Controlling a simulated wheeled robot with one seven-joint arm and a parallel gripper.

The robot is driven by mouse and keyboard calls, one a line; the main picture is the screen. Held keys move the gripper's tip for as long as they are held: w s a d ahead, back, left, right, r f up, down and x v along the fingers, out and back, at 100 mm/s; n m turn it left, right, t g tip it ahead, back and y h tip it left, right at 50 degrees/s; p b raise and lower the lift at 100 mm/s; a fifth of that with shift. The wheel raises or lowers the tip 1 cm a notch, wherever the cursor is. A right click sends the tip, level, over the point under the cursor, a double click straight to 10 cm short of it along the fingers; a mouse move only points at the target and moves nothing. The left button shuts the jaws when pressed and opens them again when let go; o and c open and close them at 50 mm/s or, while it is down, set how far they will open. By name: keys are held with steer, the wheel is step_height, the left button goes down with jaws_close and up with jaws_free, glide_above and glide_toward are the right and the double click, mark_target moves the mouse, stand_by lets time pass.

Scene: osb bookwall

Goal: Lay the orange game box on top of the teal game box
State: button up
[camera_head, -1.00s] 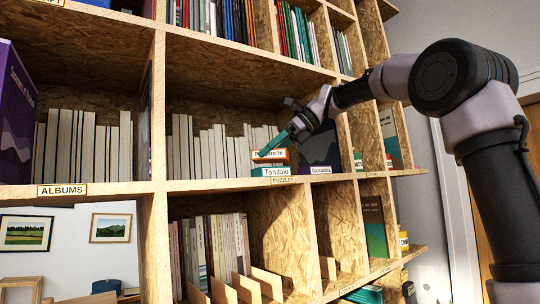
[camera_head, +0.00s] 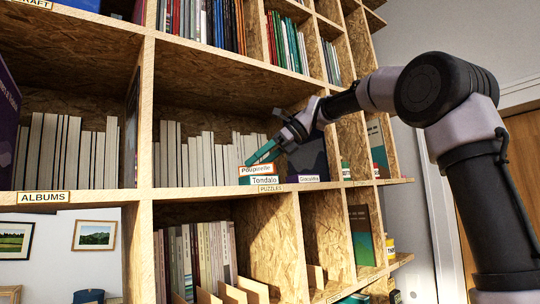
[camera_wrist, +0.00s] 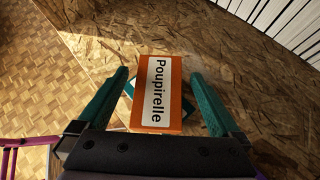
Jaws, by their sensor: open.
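The orange game box (camera_head: 256,170), labelled Poupirelle, lies flat on top of the teal game box (camera_head: 262,181), labelled Tondalo, at the shelf's front edge. In the wrist view the orange box (camera_wrist: 175,100) lies turned relative to the teal box, whose corner (camera_wrist: 130,88) peeks out beneath it on the left. My gripper (camera_head: 264,152) is just above and behind the orange box's front label. Its teal fingers are open, one on each side of the orange box in the wrist view (camera_wrist: 158,75), with gaps to both sides. Most of the teal box is hidden from above.
A row of pale books (camera_head: 195,153) stands behind and left of the boxes. A dark purple box (camera_head: 309,160) stands to the right, near a divider. The PUZZLES label (camera_head: 269,188) is on the shelf edge. Another shelf board is overhead.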

steer(key=v, duration=1.2)
steer(key=s+d+f+n+t+h, duration=0.1)
steer(key=s+d+f+n, duration=0.4)
steer(key=f, duration=0.7)
steer(key=s+d+f+n+t+h, duration=0.2)
steer(key=s+d+f+n+h, duration=0.2)
steer(key=f, duration=0.8)
steer(key=s+d+f+n+t+h, duration=0.2)
steer(key=s+d+f+n, duration=0.5)
steer(key=f, duration=0.4)
steer(key=shift+s+f+h, duration=0.4)
steer(key=shift+s+h, duration=0.2)
steer(key=shift+s, duration=0.2)
